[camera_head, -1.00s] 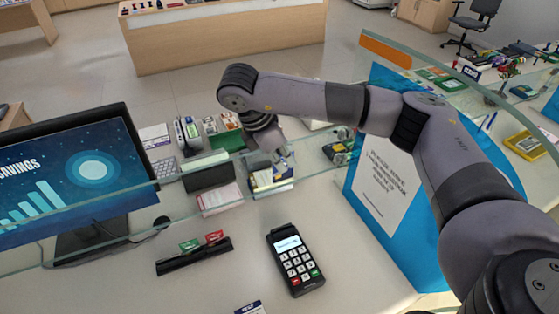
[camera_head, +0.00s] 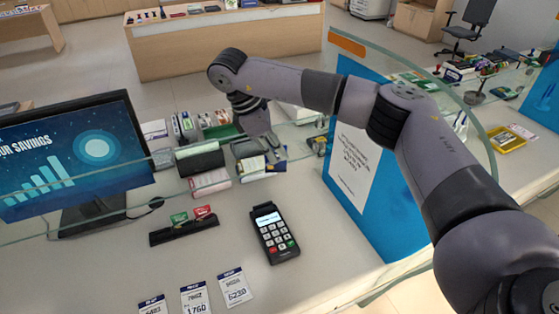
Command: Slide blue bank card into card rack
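The black card rack (camera_head: 184,231) lies on the near counter, left of the card terminal. A green card (camera_head: 179,218) and a red card (camera_head: 202,211) stand in it. My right gripper (camera_head: 272,152) reaches over the glass screen from the right and points down at a blue, yellow and white item (camera_head: 274,168), partly covering it. Its fingers are too small and overlapped to show whether they are open or shut. I cannot make out the blue bank card for certain. My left gripper is not in view.
A card terminal (camera_head: 274,232) stands right of the rack. Several numbered tickets (camera_head: 195,301) lie at the front. A monitor (camera_head: 72,155) stands at the left. A glass screen (camera_head: 110,178) crosses the counter. A blue panel (camera_head: 358,216) stands at the right.

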